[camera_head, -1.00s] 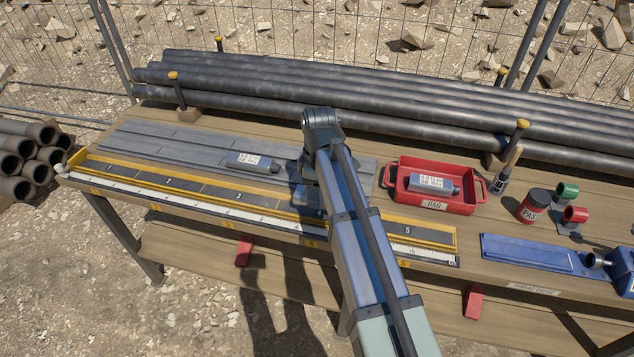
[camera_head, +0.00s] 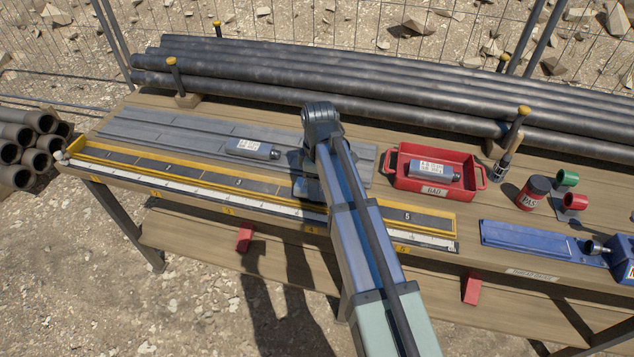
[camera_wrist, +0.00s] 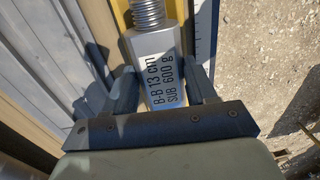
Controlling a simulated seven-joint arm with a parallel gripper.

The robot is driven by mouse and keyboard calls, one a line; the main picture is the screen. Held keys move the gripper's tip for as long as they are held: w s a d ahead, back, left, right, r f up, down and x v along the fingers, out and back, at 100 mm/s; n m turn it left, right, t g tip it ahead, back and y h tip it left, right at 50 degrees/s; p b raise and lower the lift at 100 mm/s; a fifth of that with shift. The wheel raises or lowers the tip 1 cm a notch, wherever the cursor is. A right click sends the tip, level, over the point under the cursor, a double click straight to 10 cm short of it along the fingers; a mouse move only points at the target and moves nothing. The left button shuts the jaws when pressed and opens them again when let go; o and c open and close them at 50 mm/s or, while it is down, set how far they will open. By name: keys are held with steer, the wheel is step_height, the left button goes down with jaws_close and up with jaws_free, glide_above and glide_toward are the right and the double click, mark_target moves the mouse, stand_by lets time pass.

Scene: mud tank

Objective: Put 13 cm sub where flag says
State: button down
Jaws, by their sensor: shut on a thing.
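My gripper (camera_wrist: 160,85) is shut on a silver sub (camera_wrist: 155,48) printed "B-B 13 cm SUB 600 g", with a threaded end pointing up in the wrist view. The held sub is over or in the yellow-edged numbered tray (camera_head: 130,165); I cannot tell whether it touches the tray floor. In the head view my arm hides most of the gripper and the sub. A second silver sub (camera_head: 252,149) lies on the grey slatted rack (camera_head: 165,130). A third sub (camera_head: 428,171) lies in the red tray marked BAD (camera_head: 474,198). I cannot make out a flag clearly.
A white ruler (camera_head: 180,196) runs along the bench's front edge. Right of the red tray stand a dark marker (camera_head: 502,166), a red-and-black can (camera_head: 532,193), a green ring (camera_head: 567,177) and a red ring (camera_head: 575,201). A blue fixture (camera_head: 530,246) lies at front right. Long pipes (camera_head: 300,85) line the back.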

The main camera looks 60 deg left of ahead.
steer(key=shift+f, duration=0.45)
stand_by(0.5)
jaws_free()
stand_by(0.6)
steer(key=shift+r, duration=3.45)
